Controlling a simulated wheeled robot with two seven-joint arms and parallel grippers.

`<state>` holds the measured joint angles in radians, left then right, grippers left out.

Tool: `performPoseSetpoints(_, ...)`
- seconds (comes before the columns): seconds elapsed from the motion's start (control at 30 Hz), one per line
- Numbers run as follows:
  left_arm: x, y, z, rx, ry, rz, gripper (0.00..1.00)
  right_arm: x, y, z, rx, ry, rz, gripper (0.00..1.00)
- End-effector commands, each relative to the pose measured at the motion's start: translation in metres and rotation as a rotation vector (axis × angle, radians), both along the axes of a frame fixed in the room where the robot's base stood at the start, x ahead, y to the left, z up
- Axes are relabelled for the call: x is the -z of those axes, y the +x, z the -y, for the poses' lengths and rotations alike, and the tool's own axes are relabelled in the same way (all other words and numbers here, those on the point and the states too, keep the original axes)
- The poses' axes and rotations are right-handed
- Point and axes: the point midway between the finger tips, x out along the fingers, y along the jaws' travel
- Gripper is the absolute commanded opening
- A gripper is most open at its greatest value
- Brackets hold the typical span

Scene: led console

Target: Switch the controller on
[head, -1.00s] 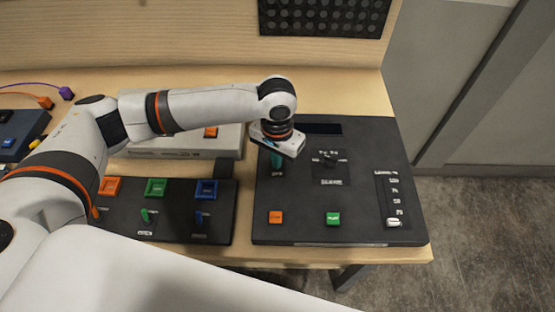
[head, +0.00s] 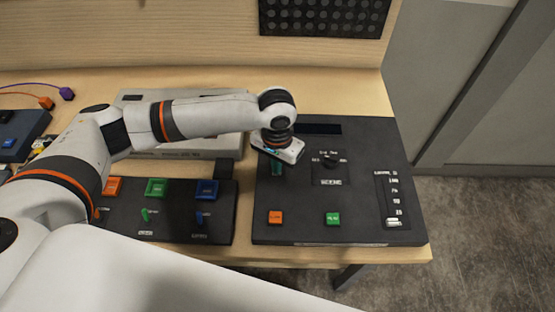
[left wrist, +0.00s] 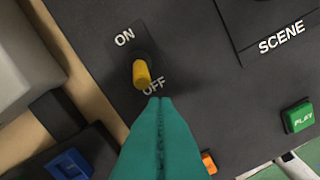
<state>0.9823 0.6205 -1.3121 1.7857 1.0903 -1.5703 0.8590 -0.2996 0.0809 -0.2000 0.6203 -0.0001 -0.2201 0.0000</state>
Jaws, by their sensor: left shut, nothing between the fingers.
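The controller is a black console (head: 300,190) at the table's right end. Its yellow toggle switch (left wrist: 141,74) shows in the left wrist view between the ON and OFF labels, its lever leaning towards OFF. My left gripper (head: 277,170) points down over the console's upper left. Its teal fingers (left wrist: 160,102) are shut and empty, with the tips at the OFF label, just beside the lever on its OFF side. I cannot tell whether they touch it. In the head view the gripper hides the switch. My right gripper is not in view.
The console also has a SCENE dial (head: 329,161), an orange button (head: 275,217), a green PLAY button (head: 333,218) and a white slider (head: 393,222). A black panel (head: 180,225) with coloured buttons and small levers lies to the left. A pale box (head: 225,145) stands behind it.

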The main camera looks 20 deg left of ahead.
Motion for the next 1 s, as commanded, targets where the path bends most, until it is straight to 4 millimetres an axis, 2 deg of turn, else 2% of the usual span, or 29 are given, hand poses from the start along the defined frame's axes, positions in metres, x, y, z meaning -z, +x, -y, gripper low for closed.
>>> performPoseSetpoints(0.57, 0.007, 0.000, 0.000, 0.000, 0.000, 0.000, 0.00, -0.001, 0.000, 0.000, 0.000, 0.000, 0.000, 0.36)
performPoseSetpoints(1.0, 0.007, 0.013, -0.004, -0.001, 0.000, 0.001, 0.00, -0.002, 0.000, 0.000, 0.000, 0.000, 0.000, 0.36)
